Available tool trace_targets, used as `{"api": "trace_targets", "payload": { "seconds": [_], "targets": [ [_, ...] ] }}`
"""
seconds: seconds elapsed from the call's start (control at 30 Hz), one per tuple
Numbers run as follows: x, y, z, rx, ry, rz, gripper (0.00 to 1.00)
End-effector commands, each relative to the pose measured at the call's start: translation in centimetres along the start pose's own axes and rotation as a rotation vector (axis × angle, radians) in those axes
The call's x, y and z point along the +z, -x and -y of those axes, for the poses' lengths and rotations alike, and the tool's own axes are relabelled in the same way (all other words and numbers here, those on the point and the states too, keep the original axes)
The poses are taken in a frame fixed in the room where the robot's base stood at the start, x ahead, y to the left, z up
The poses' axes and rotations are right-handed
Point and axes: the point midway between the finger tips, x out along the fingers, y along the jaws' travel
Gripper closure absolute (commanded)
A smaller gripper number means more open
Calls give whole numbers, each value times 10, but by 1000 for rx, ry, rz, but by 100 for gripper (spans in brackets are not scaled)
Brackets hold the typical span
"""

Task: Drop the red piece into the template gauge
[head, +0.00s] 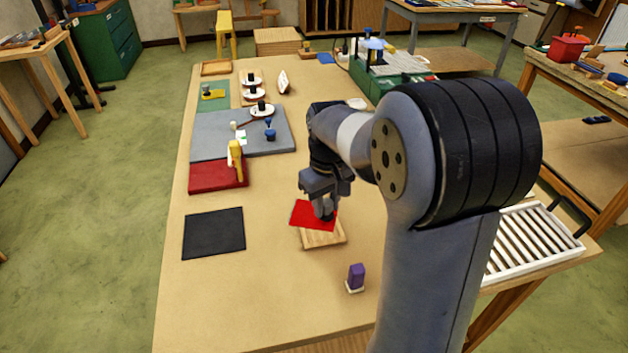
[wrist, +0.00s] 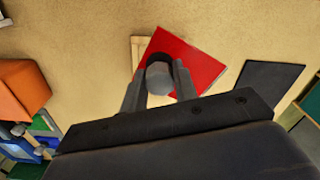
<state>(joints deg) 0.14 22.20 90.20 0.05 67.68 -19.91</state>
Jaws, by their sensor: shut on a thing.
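The red piece (head: 303,214) is a flat square plate with a dark knob (wrist: 159,74) standing on it. My gripper (head: 325,208) is shut on that knob; the wrist view shows a finger on each side of it. The template gauge (head: 322,239) is a pale wooden square on the table, partly covered by the red piece. In the wrist view the red piece (wrist: 195,60) lies over the gauge (wrist: 137,48), turned at an angle to it and shifted to one side. I cannot tell whether the piece touches the gauge.
A black mat (head: 213,233) lies to the left, with a dark red block (head: 217,176) behind it. A purple block (head: 356,276) stands in front of the gauge. A white slatted rack (head: 530,245) is at the right. A grey board (head: 215,133) with small items lies further back.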

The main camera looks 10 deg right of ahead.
Motion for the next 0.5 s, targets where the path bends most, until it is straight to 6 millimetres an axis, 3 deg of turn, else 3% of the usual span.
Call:
{"api": "trace_targets", "payload": {
  "seconds": [0.5],
  "targets": [
    [-41,-5,-14,-2,922,0,92]
  ]
}}
